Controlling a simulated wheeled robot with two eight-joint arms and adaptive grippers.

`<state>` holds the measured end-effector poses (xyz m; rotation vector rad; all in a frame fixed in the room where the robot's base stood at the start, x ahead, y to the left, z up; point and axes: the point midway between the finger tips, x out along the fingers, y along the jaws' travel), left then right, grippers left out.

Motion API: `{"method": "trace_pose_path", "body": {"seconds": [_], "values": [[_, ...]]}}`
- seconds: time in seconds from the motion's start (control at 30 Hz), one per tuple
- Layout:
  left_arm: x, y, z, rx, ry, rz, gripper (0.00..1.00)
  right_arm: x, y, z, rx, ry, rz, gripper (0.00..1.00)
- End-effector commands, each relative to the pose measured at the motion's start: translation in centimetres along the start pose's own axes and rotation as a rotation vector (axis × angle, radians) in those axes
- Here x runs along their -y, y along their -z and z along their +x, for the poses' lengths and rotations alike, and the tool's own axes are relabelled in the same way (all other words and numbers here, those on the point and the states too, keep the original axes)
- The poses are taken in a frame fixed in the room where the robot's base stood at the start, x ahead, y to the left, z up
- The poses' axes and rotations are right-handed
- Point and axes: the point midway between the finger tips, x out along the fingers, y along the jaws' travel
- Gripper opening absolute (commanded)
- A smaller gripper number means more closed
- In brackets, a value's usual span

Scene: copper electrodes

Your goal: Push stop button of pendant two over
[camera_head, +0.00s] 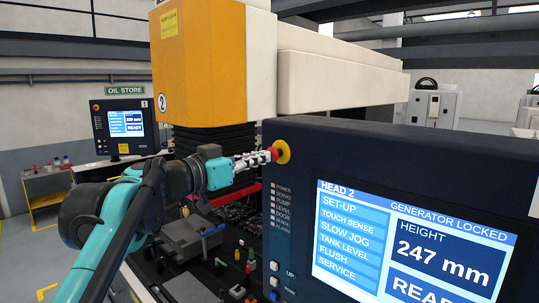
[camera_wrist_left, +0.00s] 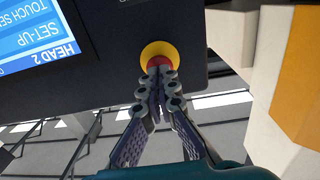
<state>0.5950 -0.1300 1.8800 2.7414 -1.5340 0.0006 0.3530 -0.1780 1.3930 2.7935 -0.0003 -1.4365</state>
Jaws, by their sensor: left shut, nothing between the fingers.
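The near pendant (camera_head: 400,150) is a dark box whose screen (camera_head: 410,245) reads HEAD 2 and GENERATOR LOCKED. Its red stop button (camera_head: 274,154) sits in a yellow ring (camera_head: 284,150) at the upper left of the face. My left gripper (camera_head: 266,157) is shut and empty, its fingertips right at the red button. In the left wrist view, the closed fingertips (camera_wrist_left: 159,78) cover part of the red button (camera_wrist_left: 159,62) inside its yellow ring (camera_wrist_left: 159,49). I cannot tell whether they touch or press it. My right gripper is not in view.
Another pendant (camera_head: 125,126), marked 1, stands farther back at the left. An orange and cream machine head (camera_head: 205,60) marked 2 rises behind my arm. A cluttered machine bed with a grey block (camera_head: 192,240) lies below. An indicator column (camera_head: 273,207) is under the button.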

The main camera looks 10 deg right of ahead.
Motion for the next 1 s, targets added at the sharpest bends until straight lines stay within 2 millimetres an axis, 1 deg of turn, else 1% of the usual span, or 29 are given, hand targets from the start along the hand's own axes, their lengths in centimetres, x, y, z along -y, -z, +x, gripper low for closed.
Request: {"method": "trace_pose_path", "body": {"seconds": [0.6,1.0], "values": [[0.0,0.0,0.1,0.000,0.000,0.000,0.00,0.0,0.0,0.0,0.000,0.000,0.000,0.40],[0.0,0.1,1.1,0.000,0.000,0.000,0.00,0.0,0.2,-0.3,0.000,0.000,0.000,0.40]]}}
